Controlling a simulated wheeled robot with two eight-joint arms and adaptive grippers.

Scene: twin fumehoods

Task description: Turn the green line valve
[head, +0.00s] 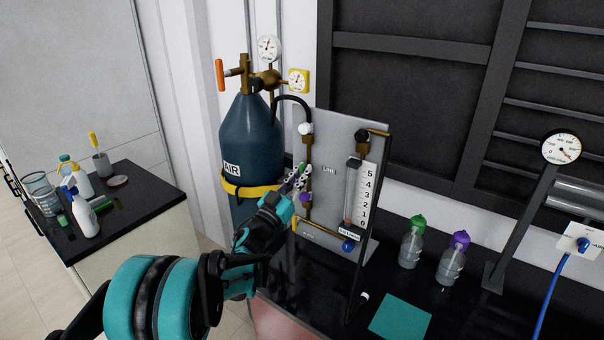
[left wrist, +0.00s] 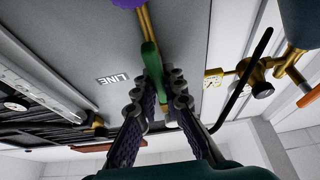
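The green line valve handle (left wrist: 149,58) shows in the left wrist view as a green lever on a brass pipe, in front of the grey panel marked LINE. My left gripper (left wrist: 162,80) has its two fingers close together on either side of the lever, apparently shut on it. In the head view the left gripper (head: 299,178) reaches the grey panel (head: 345,135) from the lower left, and its fingers hide most of the green handle (head: 301,169). Whether both fingertips touch the lever is hard to see. My right gripper is not in view.
A blue AIR cylinder (head: 247,140) with an orange handle stands behind the gripper. A purple valve knob (head: 305,197) is just below it. A flowmeter (head: 357,190) with a blue knob (head: 348,246) is to the right. Two capped bottles stand on the bench.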

